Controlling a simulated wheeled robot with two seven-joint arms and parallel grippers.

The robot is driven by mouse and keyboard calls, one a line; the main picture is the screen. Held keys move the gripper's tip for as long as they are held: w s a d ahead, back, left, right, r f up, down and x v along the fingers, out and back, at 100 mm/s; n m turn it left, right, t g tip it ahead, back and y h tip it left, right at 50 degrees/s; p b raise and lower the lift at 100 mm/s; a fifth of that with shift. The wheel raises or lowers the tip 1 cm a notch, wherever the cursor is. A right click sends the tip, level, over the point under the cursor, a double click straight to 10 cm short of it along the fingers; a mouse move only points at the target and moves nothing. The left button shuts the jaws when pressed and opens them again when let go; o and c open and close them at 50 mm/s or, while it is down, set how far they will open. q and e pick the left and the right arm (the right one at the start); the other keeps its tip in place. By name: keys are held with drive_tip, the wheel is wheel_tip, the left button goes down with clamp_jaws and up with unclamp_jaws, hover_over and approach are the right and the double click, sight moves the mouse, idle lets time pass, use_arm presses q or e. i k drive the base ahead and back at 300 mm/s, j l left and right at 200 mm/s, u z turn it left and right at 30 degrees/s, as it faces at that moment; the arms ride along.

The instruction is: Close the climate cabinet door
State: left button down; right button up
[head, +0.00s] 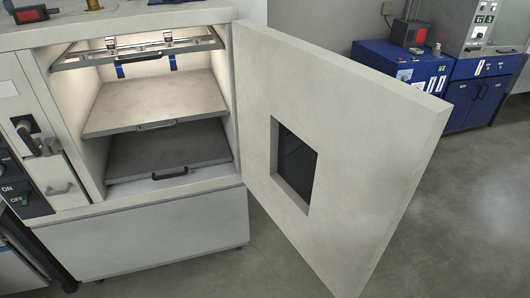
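The climate cabinet (145,230) stands at the left with its lit interior exposed. Its door (375,150) is a thick pale panel with a small dark window (295,158). The door is swung wide open, hinged at the right side of the opening, and reaches toward the lower right of the head view. Inside are a top rack (140,46) with blue clips, a pale middle shelf (155,97) and a dark lower shelf (170,150), with dark handles at their fronts. Neither of my grippers is in view.
A control panel (28,150) with a lever and ON/OFF markings is left of the opening. A red-faced device (28,14) sits on top of the cabinet. Blue cabinets (405,75) with equipment stand at the back right. Grey floor (460,225) is clear right of the door.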

sight(336, 148)
drive_tip(key=i+l+u, duration=0.15)
drive_tip(key=u, duration=0.25)
drive_tip(key=l+u, duration=0.45)
drive_tip(key=i+l+u, duration=0.15)
drive_tip(key=l+u, duration=0.45)
drive_tip(key=l, duration=0.85)
drive_tip(key=l+u, duration=0.2)
drive_tip(key=l, duration=0.85)
drive_tip(key=k+l+u, duration=0.1)
drive_tip(key=k+u, duration=0.25)
drive_tip(key=k, duration=0.4)
drive_tip(key=k+j+u, duration=0.15)
drive_tip(key=k+u, duration=0.25)
drive_tip(key=k, duration=0.3)
